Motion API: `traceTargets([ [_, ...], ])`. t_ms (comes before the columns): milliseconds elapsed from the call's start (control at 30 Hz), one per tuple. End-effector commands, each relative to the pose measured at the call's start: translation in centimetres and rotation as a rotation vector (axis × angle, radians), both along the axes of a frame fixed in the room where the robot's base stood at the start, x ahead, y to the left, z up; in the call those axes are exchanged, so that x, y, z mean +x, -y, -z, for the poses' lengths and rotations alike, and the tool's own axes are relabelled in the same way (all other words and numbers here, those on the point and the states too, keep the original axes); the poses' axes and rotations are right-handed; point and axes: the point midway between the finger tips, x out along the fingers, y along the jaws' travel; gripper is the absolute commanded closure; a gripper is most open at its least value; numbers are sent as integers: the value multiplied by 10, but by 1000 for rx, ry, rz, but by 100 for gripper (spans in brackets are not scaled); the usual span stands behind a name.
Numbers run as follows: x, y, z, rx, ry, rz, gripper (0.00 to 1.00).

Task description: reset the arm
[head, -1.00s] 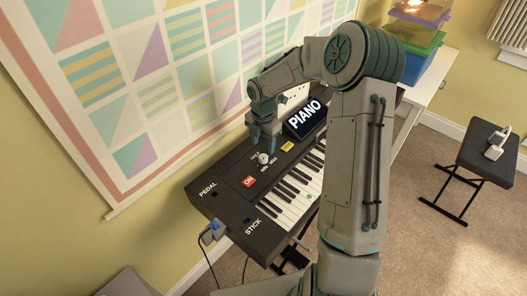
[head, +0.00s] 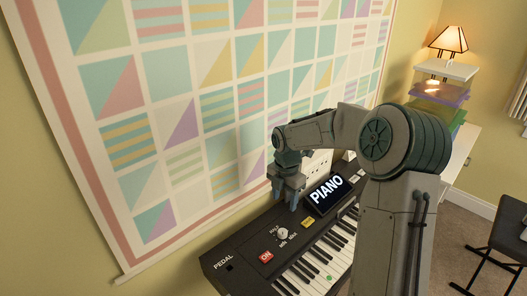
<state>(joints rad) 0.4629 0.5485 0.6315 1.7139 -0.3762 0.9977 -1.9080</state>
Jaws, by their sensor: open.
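My gripper (head: 289,190) is at the end of my bent arm, above the back of the black keyboard (head: 236,253). Its fingers point down, apart, with nothing seen between them. A round white knob (head: 282,234) on the keyboard's panel lies below the fingers, clear of them. A red ON button (head: 266,256) and a yellow button (head: 308,222) are beside the knob. The lit PIANO display (head: 326,195) stands just right of the gripper.
A patterned hanging (head: 203,101) covers the wall close behind the keyboard. A lamp (head: 449,40) and stacked coloured trays (head: 446,93) stand on a white table at the right. A dark stool (head: 508,239) is on the carpet at the right. My arm hides part of the keys.

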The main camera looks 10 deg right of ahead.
Motion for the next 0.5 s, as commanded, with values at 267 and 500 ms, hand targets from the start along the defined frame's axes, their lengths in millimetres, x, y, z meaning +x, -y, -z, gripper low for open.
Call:
traceTargets([
  [267,-34,-4,-27,-61,24,244,48],
  [500,-97,-4,-65,-101,102,720,48],
])
